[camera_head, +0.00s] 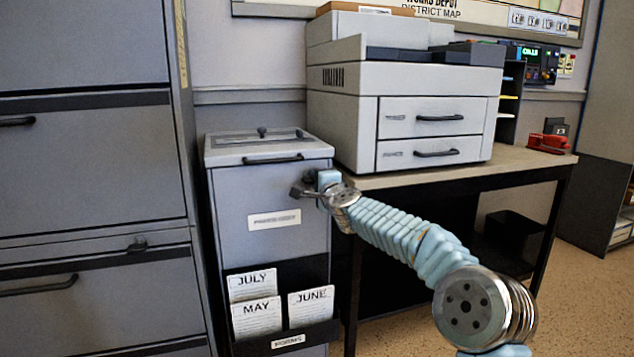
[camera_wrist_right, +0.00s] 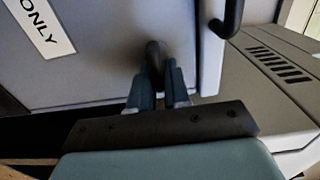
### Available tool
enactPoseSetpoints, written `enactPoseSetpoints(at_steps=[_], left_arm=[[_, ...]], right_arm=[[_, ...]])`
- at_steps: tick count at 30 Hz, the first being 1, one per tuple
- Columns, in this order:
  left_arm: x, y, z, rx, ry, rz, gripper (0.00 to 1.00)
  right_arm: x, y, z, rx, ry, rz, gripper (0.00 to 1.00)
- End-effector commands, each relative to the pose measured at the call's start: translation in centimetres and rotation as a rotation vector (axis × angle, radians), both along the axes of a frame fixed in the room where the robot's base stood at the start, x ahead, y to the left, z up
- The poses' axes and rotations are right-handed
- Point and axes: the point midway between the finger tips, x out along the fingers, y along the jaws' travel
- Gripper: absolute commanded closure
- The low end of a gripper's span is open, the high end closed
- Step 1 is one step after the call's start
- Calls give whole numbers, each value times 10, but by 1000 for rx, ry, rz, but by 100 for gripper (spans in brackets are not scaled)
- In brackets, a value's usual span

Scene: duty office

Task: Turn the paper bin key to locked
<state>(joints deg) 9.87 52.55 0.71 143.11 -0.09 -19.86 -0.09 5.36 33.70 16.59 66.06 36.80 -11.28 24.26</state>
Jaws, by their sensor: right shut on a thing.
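The paper bin (camera_head: 232,200) is a tall grey cabinet with a handled lid, between the filing cabinet and the printer table. My right gripper (camera_head: 308,188) is at the upper right of its front face, below the lid. In the right wrist view my right gripper (camera_wrist_right: 158,88) is shut on the dark key (camera_wrist_right: 153,55), which stands out from the bin's front (camera_wrist_right: 105,50). The fingers cover part of the key, and I cannot read a locked or unlocked mark. My left gripper is not in view.
A filing cabinet (camera_head: 85,165) stands close on the left. A printer (camera_head: 415,115) sits on the table (camera_head: 455,170) to the right, behind my arm. A forms rack (camera_head: 285,338) with paper cards hangs low on the bin's front. Open floor (camera_head: 565,280) lies at the right.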

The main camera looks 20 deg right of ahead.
Motion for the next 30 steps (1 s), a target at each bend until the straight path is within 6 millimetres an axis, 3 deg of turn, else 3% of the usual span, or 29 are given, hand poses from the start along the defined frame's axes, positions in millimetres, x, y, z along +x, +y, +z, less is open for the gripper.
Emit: enactPoseSetpoints(at_steps=[16,17,20,30], left_arm=[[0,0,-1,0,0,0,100],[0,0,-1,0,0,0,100],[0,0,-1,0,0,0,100],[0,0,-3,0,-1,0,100]], right_arm=[[0,0,-3,21,5,0,100],[0,0,-3,21,5,0,79],[0,0,-3,21,5,0,64],[-3,-1,-2,21,1,0,63]])
